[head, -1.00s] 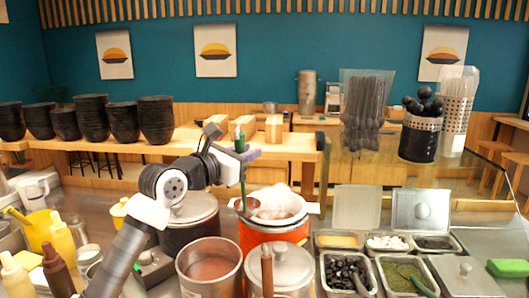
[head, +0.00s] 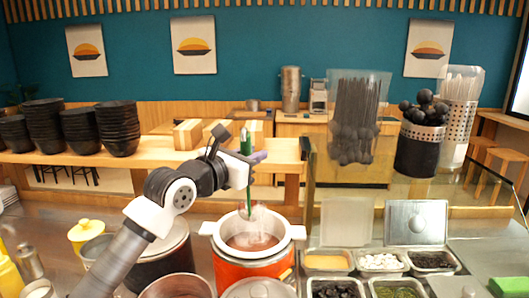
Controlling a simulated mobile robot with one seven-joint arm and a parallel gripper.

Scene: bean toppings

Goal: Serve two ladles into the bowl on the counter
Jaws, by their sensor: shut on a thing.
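My gripper (head: 248,156) is shut on the green handle of a ladle (head: 249,190). The ladle hangs nearly upright over the orange pot (head: 228,272) with a white rim. Its lower end is in steam above the reddish-brown contents, and I cannot make out the scoop clearly. Stacks of black bowls (head: 117,130) stand on the wooden counter (head: 80,157) at the left. I cannot pick out a single separate bowl there.
A lidded dark pot (head: 165,255) and an open steel pot (head: 178,285) stand left of the orange pot. Topping trays (head: 380,262) are at the right. A container of black ladles (head: 418,150) stands behind them on glass.

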